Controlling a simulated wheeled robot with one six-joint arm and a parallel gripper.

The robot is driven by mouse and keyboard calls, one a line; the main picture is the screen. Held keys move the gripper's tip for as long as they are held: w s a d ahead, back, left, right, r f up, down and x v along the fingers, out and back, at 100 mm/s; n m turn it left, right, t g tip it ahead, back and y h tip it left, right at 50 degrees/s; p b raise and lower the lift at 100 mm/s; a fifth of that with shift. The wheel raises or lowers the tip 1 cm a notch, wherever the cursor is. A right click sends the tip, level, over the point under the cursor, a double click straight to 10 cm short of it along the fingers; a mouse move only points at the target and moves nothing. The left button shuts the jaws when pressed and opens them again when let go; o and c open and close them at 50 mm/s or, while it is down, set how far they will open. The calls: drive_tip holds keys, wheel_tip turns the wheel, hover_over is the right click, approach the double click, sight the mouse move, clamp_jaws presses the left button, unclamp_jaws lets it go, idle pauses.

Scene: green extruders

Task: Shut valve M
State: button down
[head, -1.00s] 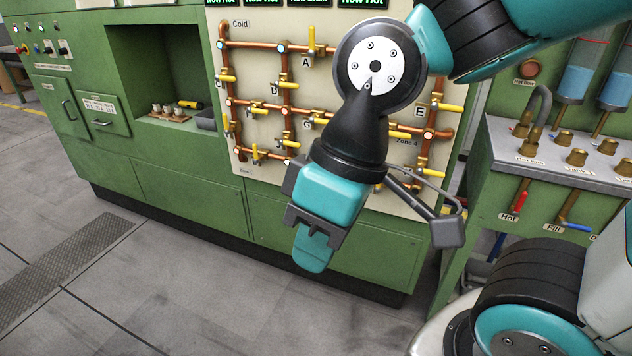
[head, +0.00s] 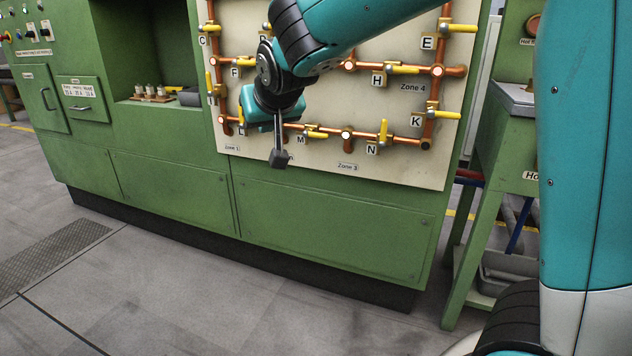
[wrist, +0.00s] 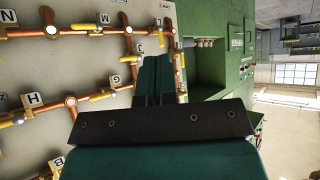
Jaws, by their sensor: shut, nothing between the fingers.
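Valve M's label (head: 300,140) is on the lower pipe row of the cream panel in the head view. Its yellow handle (head: 316,133) is just right of the label and looks roughly along the copper pipe. In the wrist view the M label (wrist: 51,29) is at upper left, with the yellow handle (wrist: 86,28) beside it.
Valve N (head: 383,130) is to the right of M, and valve K (head: 440,114) is farther right. Other yellow handles and copper pipes crowd the panel (head: 400,168). Green cabinet doors (head: 330,225) lie below. A green stand (head: 490,200) is at right.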

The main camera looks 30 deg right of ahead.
drive_tip(key=w+d+f+m+t+h+b, duration=0.45)
drive_tip(key=w+d+f+h+b, duration=0.7)
drive_tip(key=b, duration=0.95)
wheel_tip(320, 180, down, 11)
drive_tip(key=s+m+h+b, duration=0.1)
drive_tip(key=m+h+b, duration=0.4)
drive_tip(key=b, duration=1.1)
drive_tip(key=shift+d+h, duration=0.45)
drive_tip(key=shift+h, duration=0.6)
drive_tip(key=shift+r, duration=0.1)
